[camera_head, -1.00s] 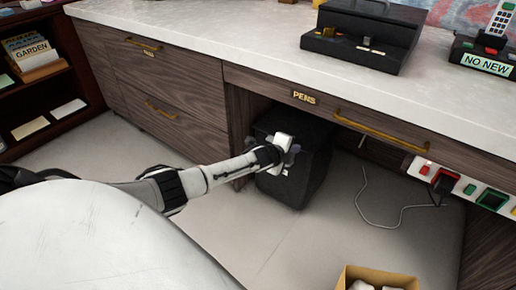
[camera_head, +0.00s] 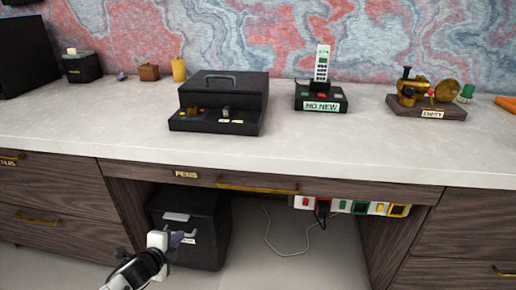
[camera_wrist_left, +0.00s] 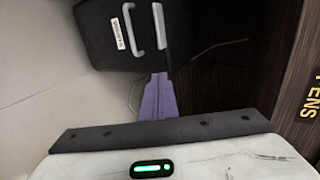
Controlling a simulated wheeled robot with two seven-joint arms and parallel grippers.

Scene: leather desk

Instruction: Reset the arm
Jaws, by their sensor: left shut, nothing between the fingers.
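My left gripper (camera_head: 177,240) is at the lower left of the head view, low in front of the black box (camera_head: 205,235) under the desk. Its purple fingers (camera_wrist_left: 158,98) show in the left wrist view, closed together with nothing between them. In that view the black box (camera_wrist_left: 100,40) with its pale handle is ahead of the fingers; I cannot tell whether they touch it. My right gripper is not in view.
The pens drawer (camera_head: 210,180) is shut above the box. A power strip (camera_head: 350,206) and a loose cable (camera_head: 268,235) are right of it. A black case (camera_head: 222,100), phone (camera_head: 321,80) and brass device (camera_head: 428,98) stand on the pale desktop (camera_head: 300,150).

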